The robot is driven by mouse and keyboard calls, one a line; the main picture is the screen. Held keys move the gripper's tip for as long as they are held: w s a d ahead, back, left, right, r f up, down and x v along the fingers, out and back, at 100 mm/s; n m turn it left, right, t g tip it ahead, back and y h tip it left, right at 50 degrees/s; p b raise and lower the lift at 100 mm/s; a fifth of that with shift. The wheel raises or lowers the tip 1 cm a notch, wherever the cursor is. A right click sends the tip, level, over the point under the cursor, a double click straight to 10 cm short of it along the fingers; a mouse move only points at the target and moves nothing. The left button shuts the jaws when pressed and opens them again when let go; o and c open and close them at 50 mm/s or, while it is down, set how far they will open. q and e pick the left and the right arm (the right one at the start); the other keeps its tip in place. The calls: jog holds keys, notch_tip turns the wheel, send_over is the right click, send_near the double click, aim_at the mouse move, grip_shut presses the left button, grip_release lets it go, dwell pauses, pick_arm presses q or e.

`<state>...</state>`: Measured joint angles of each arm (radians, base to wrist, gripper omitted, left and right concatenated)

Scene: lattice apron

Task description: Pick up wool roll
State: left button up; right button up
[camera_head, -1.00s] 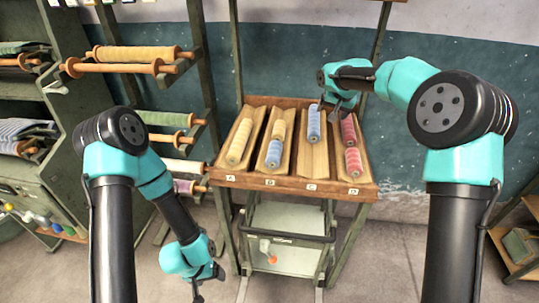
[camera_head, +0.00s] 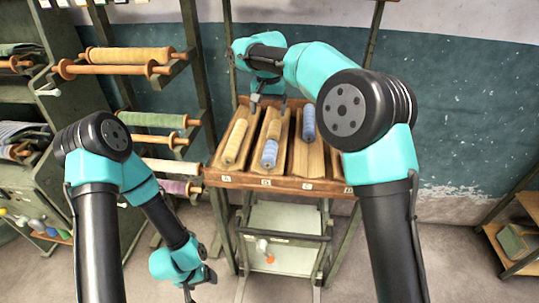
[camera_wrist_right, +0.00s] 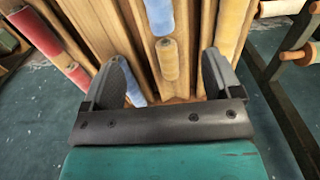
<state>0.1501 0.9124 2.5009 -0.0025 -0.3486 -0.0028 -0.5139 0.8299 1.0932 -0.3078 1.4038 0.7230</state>
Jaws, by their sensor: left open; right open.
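Wool rolls lie in a slotted wooden rack (camera_head: 262,182). The left slot has a cream roll (camera_head: 235,140). The second slot has a tan roll (camera_head: 274,129) at the back and a blue roll (camera_head: 270,153) in front. The third has another blue roll (camera_head: 308,123). My right gripper (camera_head: 269,103) is open and empty above the back of the second slot. In the right wrist view, the tan roll (camera_wrist_right: 167,60) and blue roll (camera_wrist_right: 159,16) lie between its fingers, below them. My left gripper (camera_head: 187,290) is open, low, left of the rack.
Spools on pegs (camera_head: 130,56) fill the frame at the left. Red rolls (camera_wrist_right: 45,35) show in the right wrist view; my right arm hides them in the head view. A wooden shelf (camera_head: 512,262) stands at the lower right. Grey floor lies between.

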send_near(270, 149)
jog(key=f, duration=0.5)
jog(key=shift+s+a+f, duration=0.1)
jog(key=shift+a, duration=0.1)
jog(key=shift+d+f, duration=0.15)
jog(key=shift+f, duration=2.45)
jog(key=shift+c, duration=0.2)
jog(key=c, duration=1)
jog(key=shift+r, duration=0.2)
jog(key=shift+c, duration=0.2)
